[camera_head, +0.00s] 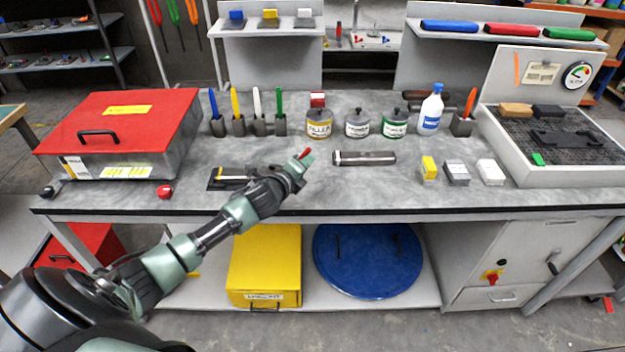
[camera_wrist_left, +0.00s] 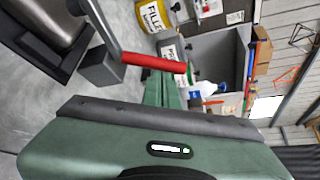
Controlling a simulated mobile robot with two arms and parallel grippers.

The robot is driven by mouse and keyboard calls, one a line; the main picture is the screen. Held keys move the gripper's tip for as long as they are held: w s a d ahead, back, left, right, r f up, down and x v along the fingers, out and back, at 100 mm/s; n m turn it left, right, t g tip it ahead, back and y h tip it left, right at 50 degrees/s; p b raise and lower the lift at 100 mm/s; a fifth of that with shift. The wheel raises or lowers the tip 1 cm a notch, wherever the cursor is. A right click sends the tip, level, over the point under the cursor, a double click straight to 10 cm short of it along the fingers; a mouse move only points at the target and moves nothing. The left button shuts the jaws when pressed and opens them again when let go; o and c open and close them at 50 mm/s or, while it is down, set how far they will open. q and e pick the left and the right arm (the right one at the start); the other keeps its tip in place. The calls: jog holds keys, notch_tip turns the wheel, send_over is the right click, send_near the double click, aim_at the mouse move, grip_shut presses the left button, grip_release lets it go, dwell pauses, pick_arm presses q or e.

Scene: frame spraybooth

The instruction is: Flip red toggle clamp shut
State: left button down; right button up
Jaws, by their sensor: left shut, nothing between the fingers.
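The red toggle clamp's handle (camera_wrist_left: 153,62) is a red grip on a bent grey metal lever (camera_wrist_left: 103,28) in the left wrist view. In the head view its red tip (camera_head: 305,154) shows just past my left gripper (camera_head: 298,168). A dark base plate (camera_head: 216,184) lies on the bench left of the gripper, partly hidden by my arm. My left gripper is shut and empty; its green fingers (camera_wrist_left: 165,92) are close to the red grip. I cannot tell whether they touch it. My right gripper is out of view.
Filler cans (camera_head: 319,124) and a white bottle (camera_head: 431,110) stand behind the gripper. A dark cylinder (camera_head: 365,158) lies to its right. A red-lidded box (camera_head: 125,120) stands at the left, and a red knob (camera_head: 165,192) near the front edge.

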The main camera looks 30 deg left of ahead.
pick_arm(q)
jog(key=shift+s+a+r+n+t+h+b, duration=0.2)
jog(key=shift+a+n+t+h+b, duration=0.15)
jog(key=shift+n+t+b, duration=0.25)
dwell(0.5)
